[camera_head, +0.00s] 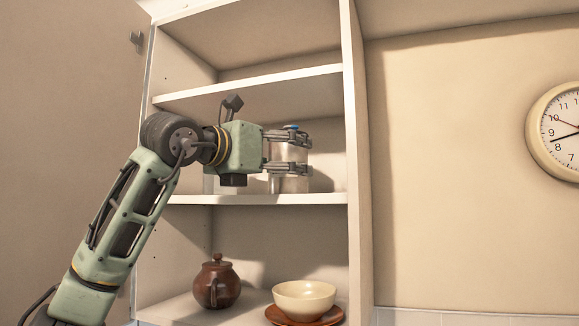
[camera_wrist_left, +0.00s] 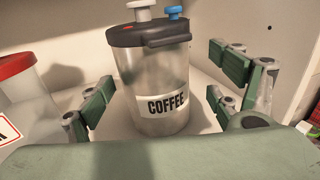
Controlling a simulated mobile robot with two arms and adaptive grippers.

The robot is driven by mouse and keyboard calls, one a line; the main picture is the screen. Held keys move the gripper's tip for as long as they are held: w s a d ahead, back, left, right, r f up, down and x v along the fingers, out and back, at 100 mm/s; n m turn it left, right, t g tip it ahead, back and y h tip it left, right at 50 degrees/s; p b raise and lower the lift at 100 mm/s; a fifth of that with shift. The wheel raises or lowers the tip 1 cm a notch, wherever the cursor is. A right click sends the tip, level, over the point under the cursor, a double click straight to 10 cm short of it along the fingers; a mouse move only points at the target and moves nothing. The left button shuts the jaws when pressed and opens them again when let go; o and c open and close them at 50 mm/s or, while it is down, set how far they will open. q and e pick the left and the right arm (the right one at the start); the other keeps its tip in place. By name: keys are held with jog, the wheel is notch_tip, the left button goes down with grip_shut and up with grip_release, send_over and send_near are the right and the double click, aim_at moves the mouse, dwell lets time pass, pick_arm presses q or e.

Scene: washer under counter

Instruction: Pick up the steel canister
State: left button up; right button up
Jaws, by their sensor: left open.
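The steel canister (camera_head: 289,154) stands upright on the middle cupboard shelf (camera_head: 320,198). In the left wrist view the canister (camera_wrist_left: 155,80) is a greyish cylinder with a COFFEE label, a black lid, and a white and a blue knob on top. My left gripper (camera_head: 299,153) is open, with its fingers on either side of the canister. In the wrist view the finger pads (camera_wrist_left: 160,93) flank it, with a visible gap on the right; contact on the left cannot be told. My right gripper is not in view.
A red-lidded container (camera_wrist_left: 25,95) stands left of the canister in the wrist view. The shelf below holds a brown teapot (camera_head: 216,283) and a cream bowl (camera_head: 304,297) on a reddish saucer (camera_head: 287,320). The cupboard's side wall (camera_head: 358,150) rises close on the right.

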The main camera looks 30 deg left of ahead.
pick_arm(q)
jog(key=w, duration=0.1)
jog(key=w+p, duration=0.1)
jog(key=w, duration=0.1)
jog(key=shift+a, duration=0.2)
jog(key=shift+w+a+f, duration=0.15)
jog(key=shift+w+f, duration=0.1)
jog(key=shift+w, duration=0.25)
jog(key=shift+s+r, duration=0.1)
jog(key=shift+c, duration=0.3)
jog(key=shift+s+d, duration=0.1)
jog(key=shift+d, duration=0.1)
jog(key=c, duration=0.4)
jog(key=shift+a, duration=0.1)
jog(key=c, duration=1.6)
jog(key=shift+r, duration=0.15)
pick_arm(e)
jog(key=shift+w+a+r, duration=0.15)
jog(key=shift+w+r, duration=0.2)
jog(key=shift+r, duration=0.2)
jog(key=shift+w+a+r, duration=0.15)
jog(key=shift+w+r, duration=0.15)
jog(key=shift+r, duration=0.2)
